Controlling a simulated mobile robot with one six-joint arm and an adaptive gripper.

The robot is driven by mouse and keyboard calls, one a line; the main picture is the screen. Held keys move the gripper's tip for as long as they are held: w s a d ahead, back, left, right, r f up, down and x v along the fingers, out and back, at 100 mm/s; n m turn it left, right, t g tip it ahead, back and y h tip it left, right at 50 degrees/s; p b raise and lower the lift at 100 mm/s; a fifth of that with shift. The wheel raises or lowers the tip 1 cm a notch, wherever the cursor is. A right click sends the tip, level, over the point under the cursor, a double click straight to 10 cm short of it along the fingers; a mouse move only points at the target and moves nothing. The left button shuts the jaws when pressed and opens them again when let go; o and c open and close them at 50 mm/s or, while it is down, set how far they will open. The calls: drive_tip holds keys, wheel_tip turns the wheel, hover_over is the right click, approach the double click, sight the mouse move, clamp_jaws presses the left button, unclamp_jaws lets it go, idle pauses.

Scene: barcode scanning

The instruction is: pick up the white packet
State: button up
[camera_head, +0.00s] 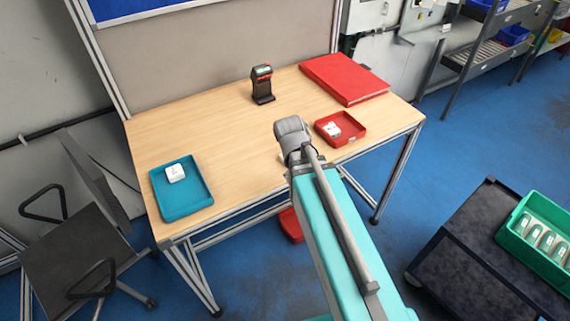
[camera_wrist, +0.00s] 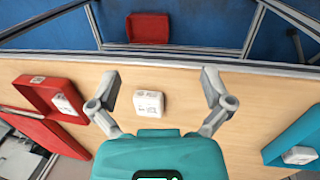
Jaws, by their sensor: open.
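A white packet (camera_wrist: 149,104) lies on the bare wooden table top in the wrist view. My gripper (camera_wrist: 161,76) is open and empty, with one finger to each side of this packet in the picture. The fingers appear apart from it. In the head view my arm covers most of that patch of table, so this packet cannot be made out there. Another white packet (camera_head: 175,173) lies in the blue tray (camera_head: 186,207) at the table's left. More white (camera_head: 332,130) shows in the red tray (camera_head: 354,131) at the right.
A black scanner (camera_head: 262,86) stands at the back of the table (camera_head: 225,125), with a red binder (camera_head: 345,77) at back right. A red bin (camera_head: 291,225) is below the table. A green crate (camera_head: 520,213) with several white items stands on a dark cart (camera_head: 460,265).

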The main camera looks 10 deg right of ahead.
sight(279, 166)
drive_tip(key=w+a+f+n+h+b, duration=0.1)
drive_tip(key=w+n+h+b, duration=0.1)
drive_tip(key=n, duration=0.1)
drive_tip(key=w+a+f+n+t+h+b, duration=0.1)
drive_tip(key=w+f+n+b, duration=0.1)
drive_tip(key=n, duration=0.1)
drive_tip(key=w+a+f+n+h+b, duration=0.1)
drive_tip(key=w+a+n+h+b, duration=0.1)
drive_tip(key=n+b, duration=0.1)
drive_tip(key=shift+f+h, duration=0.15)
drive_tip(key=shift+h, duration=0.15)
drive_tip(key=w+a+n+t+h+b, duration=0.1)
drive_tip(key=a+n+b, duration=0.1)
drive_tip(key=n, duration=0.1)
drive_tip(key=w+a+n+t+h+b, duration=0.1)
drive_tip(key=w+a+n+h+b, duration=0.1)
drive_tip(key=w+a+r+n+t+h+b, duration=0.1)
drive_tip(key=a+n+b, duration=0.1)
drive_tip(key=a+n, duration=0.1)
drive_tip(key=shift+w+n+h, duration=0.15)
drive_tip(key=shift+n+h, duration=0.15)
drive_tip(key=shift+a+r+n+t, duration=0.2)
drive_tip(key=shift+a+n+t, duration=0.1)
drive_tip(key=shift+a, duration=0.1)
drive_tip(key=shift+w, duration=0.1)
